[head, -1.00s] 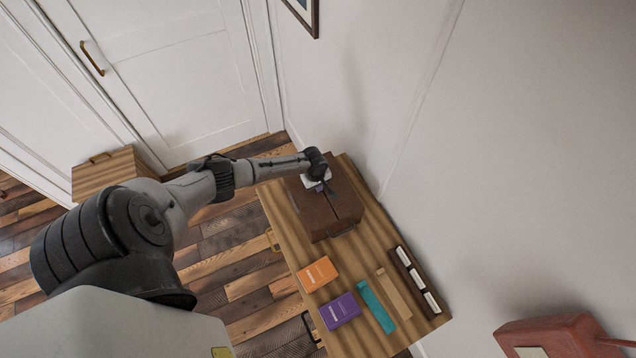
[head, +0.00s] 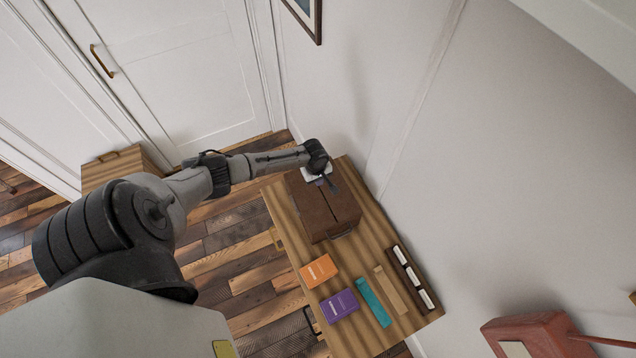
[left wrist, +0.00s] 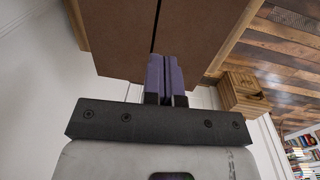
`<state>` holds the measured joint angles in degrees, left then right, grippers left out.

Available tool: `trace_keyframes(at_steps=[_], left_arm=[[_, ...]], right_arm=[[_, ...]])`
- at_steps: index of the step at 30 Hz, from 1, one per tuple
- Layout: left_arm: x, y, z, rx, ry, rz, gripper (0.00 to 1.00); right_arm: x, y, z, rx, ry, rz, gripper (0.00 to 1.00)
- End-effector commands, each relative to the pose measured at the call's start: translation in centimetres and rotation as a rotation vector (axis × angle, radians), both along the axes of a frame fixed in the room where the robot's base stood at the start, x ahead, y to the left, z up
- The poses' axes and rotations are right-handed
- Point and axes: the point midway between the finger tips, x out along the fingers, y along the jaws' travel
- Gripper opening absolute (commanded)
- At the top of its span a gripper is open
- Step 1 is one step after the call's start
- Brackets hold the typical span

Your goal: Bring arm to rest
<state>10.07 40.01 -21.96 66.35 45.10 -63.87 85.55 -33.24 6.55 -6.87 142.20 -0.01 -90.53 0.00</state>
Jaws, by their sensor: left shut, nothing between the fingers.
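My left arm reaches in from the left in the head view. Its gripper (head: 330,182) is over the far part of a brown case (head: 328,212) with a centre seam and a handle on its near side. In the left wrist view the two purple fingers (left wrist: 166,72) are closed together with nothing between them. The case's brown surface (left wrist: 118,38) fills the top of that view, beyond the fingertips. I cannot tell whether the fingertips touch it. My right gripper is in neither view.
The case stands on a striped wooden table (head: 285,232) against the wall. Nearer on it lie an orange box (head: 318,270), a purple box (head: 339,305), a teal strip (head: 373,302), a tan strip (head: 390,289) and a dark holder (head: 411,277). A wooden cabinet (head: 113,168) stands by the white door.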

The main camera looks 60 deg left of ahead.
Motion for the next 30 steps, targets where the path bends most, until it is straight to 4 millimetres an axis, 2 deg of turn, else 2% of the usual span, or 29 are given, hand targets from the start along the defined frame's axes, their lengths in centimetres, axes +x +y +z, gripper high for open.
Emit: trace_keyframes(at_steps=[6, 12, 25, 30], left_arm=[[0.0, 0.0, 3.5, 0.001, -0.002, -0.002, 0.0], [0.1, 0.0, 5.5, 0.0, -0.002, -0.001, 0.0], [0.0, 0.0, 6.3, 0.0, -0.001, -0.004, 0.0], [0.0, 0.0, 6.3, 0.01, 0.001, -0.135, 0.0]], right_arm=[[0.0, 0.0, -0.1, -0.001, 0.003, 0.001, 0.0], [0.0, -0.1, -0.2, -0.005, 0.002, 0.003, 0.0], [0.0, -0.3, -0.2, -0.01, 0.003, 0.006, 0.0], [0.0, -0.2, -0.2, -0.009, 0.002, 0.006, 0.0]])
